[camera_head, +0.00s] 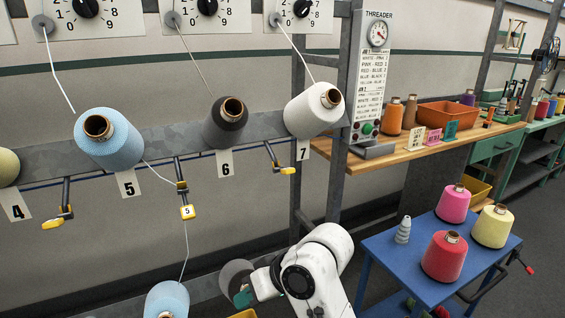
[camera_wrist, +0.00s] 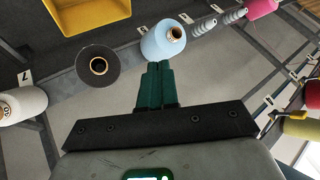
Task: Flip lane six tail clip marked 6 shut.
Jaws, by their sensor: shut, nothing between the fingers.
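A tail clip with a yellow end (camera_head: 285,169) hangs from the rail between cards 6 (camera_head: 226,163) and 7 (camera_head: 304,149) in the head view. Its yellow end sticks out to the side, and I cannot read its mark. The dark spool (camera_head: 225,124) of lane six sits to its upper left. No yarn shows in this clip. My gripper (camera_head: 243,298) is low in the head view, below and left of the clip, partly hidden by my arm. In the wrist view its green fingers (camera_wrist: 158,72) are together and empty. I cannot make out the clip there.
Another yellow clip (camera_head: 60,217) hangs near card 4. A white spool (camera_head: 315,110) is just above right of the target clip. A lower dark spool (camera_wrist: 99,66) and light blue spool (camera_wrist: 163,40) lie beyond my fingers. A blue cart (camera_head: 400,270) stands right.

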